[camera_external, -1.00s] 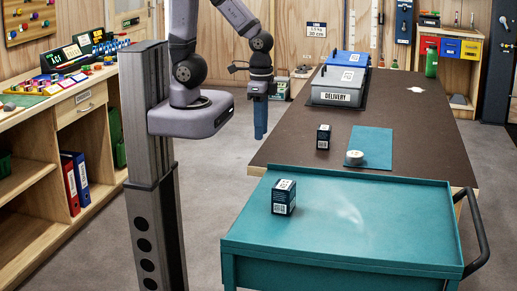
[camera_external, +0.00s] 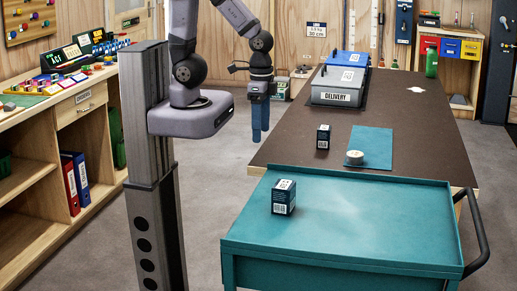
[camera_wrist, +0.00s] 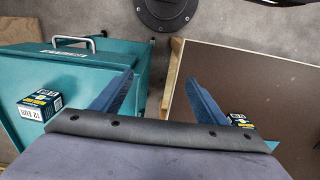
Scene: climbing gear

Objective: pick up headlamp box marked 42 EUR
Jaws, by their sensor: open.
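A small dark box with white labels (camera_external: 283,197) stands on the teal cart top (camera_external: 345,225). It also shows at the left of the wrist view (camera_wrist: 40,106), where its price label seems to end in "2 EUR"; the first digit is unclear. A second dark box (camera_external: 323,137) stands on the brown table; the wrist view shows it (camera_wrist: 240,121) partly hidden behind my right finger. Its price is not readable. My gripper (camera_external: 260,136) hangs pointing down left of the table, apart from both boxes. In the wrist view its fingers (camera_wrist: 160,77) are spread and empty.
A grey delivery box (camera_external: 338,86) and a blue box (camera_external: 347,58) stand at the table's far end. A white round item (camera_external: 354,157) lies on a teal mat (camera_external: 371,143). The cart has raised rims and a dark handle (camera_external: 478,235).

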